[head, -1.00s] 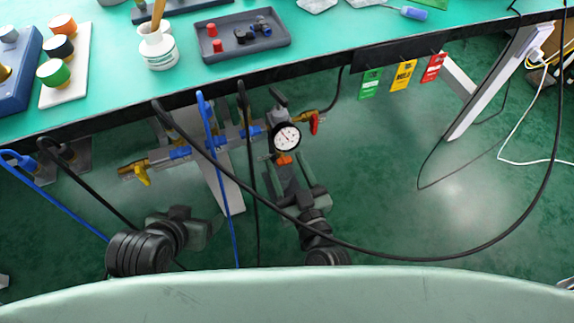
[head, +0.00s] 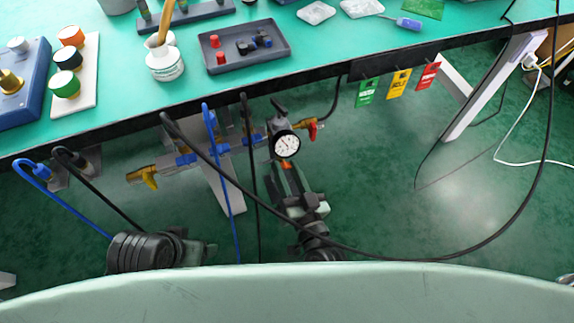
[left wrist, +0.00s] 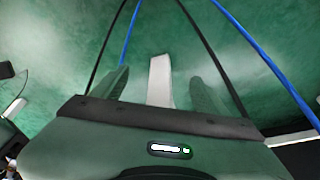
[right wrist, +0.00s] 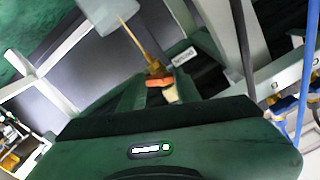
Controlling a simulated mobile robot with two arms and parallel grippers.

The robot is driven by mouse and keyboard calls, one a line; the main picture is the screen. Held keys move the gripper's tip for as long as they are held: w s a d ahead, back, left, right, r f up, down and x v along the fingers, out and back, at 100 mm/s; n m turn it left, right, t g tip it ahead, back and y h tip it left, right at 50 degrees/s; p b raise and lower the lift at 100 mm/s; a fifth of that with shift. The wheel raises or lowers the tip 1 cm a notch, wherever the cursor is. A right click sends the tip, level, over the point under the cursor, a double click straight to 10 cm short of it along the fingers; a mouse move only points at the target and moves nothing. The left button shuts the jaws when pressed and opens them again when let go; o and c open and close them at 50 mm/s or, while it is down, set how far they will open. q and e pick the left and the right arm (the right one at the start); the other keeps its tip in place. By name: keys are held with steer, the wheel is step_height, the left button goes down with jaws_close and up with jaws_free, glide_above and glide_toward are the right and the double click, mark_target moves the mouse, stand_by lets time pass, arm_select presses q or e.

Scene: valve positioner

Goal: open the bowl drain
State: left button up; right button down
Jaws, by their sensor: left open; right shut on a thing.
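The bowl drain, a small orange piece (head: 286,165), shows just below the white round gauge (head: 286,144) under the bench. It also shows in the right wrist view (right wrist: 159,82), with a brass part above it. My right gripper (head: 288,178) reaches up from below, and its fingers are shut on the orange drain. How far the drain is turned cannot be told. My left gripper (head: 205,250) is low at the left, apart from the piping. In the left wrist view its fingers (left wrist: 160,85) are open, with only floor, a pale leg and hoses beyond.
A yellow-handled valve (head: 148,177) ends the pipe line at the left, and a red handle (head: 313,130) is right of the gauge. Black and blue hoses (head: 222,165) hang in front. The bench edge (head: 200,100) runs above.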

arm_select(q)
steer(key=shift+w+f, duration=0.15)
steer(key=shift+f, duration=0.15)
arm_select(e)
steer(key=shift+m, duration=0.4)
steer(key=c, duration=1)
jaws_free()
steer(key=shift+s, duration=0.15)
steer(key=shift+s+d, duration=0.2)
steer(key=shift+s, duration=0.1)
arm_select(q)
steer(key=p+x, duration=0.1)
steer(key=x, duration=0.2)
steer(key=shift+f, duration=0.25)
arm_select(e)
steer(key=v, duration=0.7)
arm_select(q)
steer(key=shift+d, duration=0.1)
arm_select(e)
steer(key=shift+w, duration=0.1)
